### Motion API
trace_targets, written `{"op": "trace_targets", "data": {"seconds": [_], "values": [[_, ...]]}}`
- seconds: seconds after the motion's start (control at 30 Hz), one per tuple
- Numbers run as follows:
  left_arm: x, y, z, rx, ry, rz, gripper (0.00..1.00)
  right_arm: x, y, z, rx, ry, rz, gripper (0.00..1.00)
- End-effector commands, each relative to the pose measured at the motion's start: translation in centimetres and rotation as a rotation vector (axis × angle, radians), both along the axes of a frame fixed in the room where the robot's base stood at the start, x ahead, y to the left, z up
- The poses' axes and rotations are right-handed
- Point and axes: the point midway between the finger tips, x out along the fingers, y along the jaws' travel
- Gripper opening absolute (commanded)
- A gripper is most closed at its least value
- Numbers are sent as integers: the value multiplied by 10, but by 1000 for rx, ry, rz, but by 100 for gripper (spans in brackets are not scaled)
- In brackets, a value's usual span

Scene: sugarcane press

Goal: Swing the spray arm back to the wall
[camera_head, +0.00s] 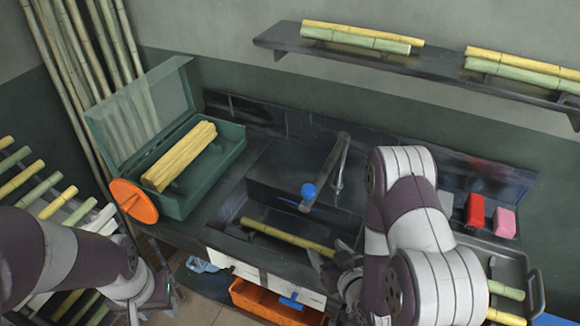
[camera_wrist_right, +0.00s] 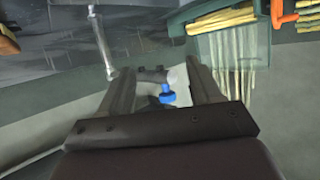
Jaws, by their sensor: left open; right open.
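The spray arm (camera_head: 325,172) is a grey bar over the sink, reaching out from the back wall toward the front. A blue knob (camera_head: 308,190) is at its near end. A thin metal spout (camera_head: 341,168) stands beside it. My right gripper (camera_head: 335,265) is open, low in front of the sink and apart from the spray arm. In the right wrist view, a blue piece (camera_wrist_right: 167,93) shows between the open fingers (camera_wrist_right: 160,68); I cannot tell its distance. My left gripper (camera_head: 150,298) is at the lower left, away from the spray arm, partly hidden by its own arm.
A yellow cane (camera_head: 285,235) lies across the sink. A green open box (camera_head: 215,170) with cane and an orange disc (camera_head: 133,201) stands left. An orange crate (camera_head: 265,303) is below. Red (camera_head: 475,210) and pink (camera_head: 504,222) blocks sit right. A shelf (camera_head: 290,40) hangs above.

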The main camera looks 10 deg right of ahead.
Motion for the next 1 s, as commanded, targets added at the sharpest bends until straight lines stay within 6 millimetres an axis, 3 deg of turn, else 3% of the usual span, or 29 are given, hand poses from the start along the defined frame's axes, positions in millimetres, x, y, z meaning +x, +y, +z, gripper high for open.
{"op": "trace_targets", "data": {"seconds": [0.1, 0.23, 0.37, 0.7, 1.0], "values": [[0, 0, -2, 0, 1, 0, 44, 15, 0, 49, 32, -258, -7, 64], [0, 0, 2, 0, 1, 0, 44, 20, -1, 74, 41, -370, -16, 64], [0, 0, 19, 0, 1, 0, 44, 41, 3, 80, 39, -379, -14, 64], [0, 0, 44, 0, 0, 0, 44, 119, 16, 77, 38, -379, -17, 64], [0, 0, 49, 0, 1, 0, 44, 142, 19, 73, 38, -377, -18, 64]]}}
